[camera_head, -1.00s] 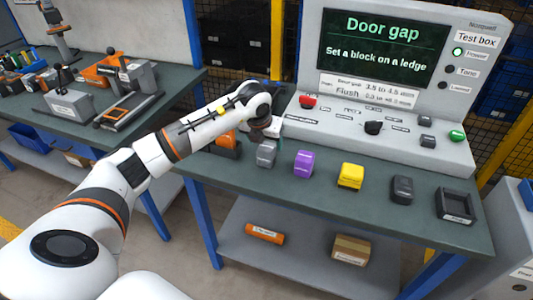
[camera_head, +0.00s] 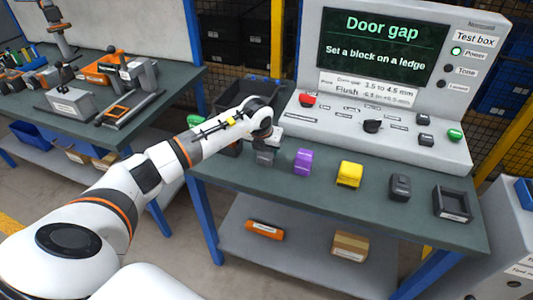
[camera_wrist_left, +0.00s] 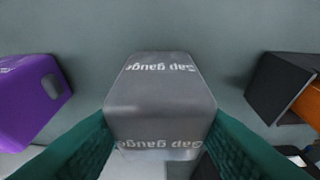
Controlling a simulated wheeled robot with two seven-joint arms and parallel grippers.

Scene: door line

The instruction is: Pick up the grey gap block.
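The grey gap block (camera_wrist_left: 160,90), lettered "Gap gauge", stands on the green table top. In the head view the block (camera_head: 265,156) is partly hidden under my left gripper (camera_head: 268,144). In the left wrist view the teal fingers of my left gripper (camera_wrist_left: 160,135) lie on both sides of the block. They are spread about as wide as the block and look very near its sides; contact cannot be made out. The block looks to be resting on the table. My right gripper is not in view.
A black and orange thing (camera_wrist_left: 285,88) is close on the other side. The test box (camera_head: 385,135) rises behind.

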